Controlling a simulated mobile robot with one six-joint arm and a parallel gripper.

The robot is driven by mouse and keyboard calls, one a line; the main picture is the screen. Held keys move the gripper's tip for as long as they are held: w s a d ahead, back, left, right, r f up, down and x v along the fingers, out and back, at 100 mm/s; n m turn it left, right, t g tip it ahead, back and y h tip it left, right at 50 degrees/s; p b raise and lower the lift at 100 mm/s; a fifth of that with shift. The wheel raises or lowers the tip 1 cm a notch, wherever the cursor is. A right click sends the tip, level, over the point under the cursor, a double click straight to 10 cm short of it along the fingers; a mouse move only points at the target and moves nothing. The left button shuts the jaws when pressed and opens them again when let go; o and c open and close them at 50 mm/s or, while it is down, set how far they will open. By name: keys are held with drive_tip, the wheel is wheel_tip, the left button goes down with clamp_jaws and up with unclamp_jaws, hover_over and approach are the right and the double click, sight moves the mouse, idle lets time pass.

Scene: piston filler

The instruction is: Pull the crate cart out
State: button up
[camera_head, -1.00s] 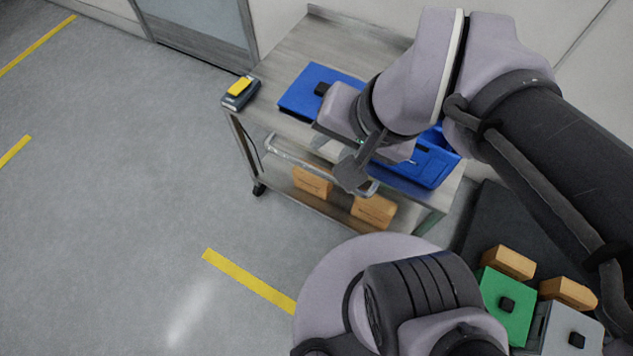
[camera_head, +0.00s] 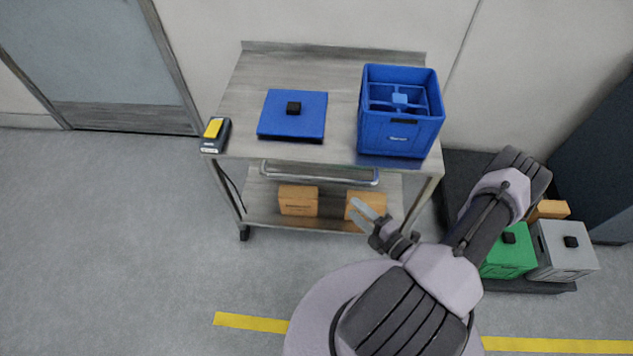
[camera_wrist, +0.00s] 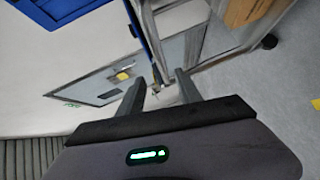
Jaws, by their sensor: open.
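The metal crate cart (camera_head: 330,75) stands with its back edge near the wall. A bar handle (camera_head: 320,177) runs along its front, below the top shelf. A blue crate (camera_head: 397,137) stands on the right of the top, and a flat blue lid (camera_head: 280,122) with a black knob lies left of it. My gripper (camera_head: 358,210) is open and empty, below the handle's right end and apart from it, in front of the lower shelf. In the wrist view, my open gripper (camera_wrist: 161,88) has nothing between its fingers.
A grey device with a yellow top (camera_head: 214,132) sits at the cart's front left corner. Cardboard boxes (camera_head: 298,200) stand on the lower shelf. Green (camera_head: 507,258) and grey (camera_head: 566,255) containers are at right. The floor at left is clear.

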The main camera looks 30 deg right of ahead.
sight(324, 181)
drive_tip(key=b+x, duration=0.4)
drive_tip(key=x, duration=1.1)
drive_tip(key=shift+w+a, duration=0.15)
drive_tip(key=shift+w, duration=0.4)
drive_tip(key=shift+c, duration=0.4)
clamp_jaws()
drive_tip(key=shift+s, duration=0.1)
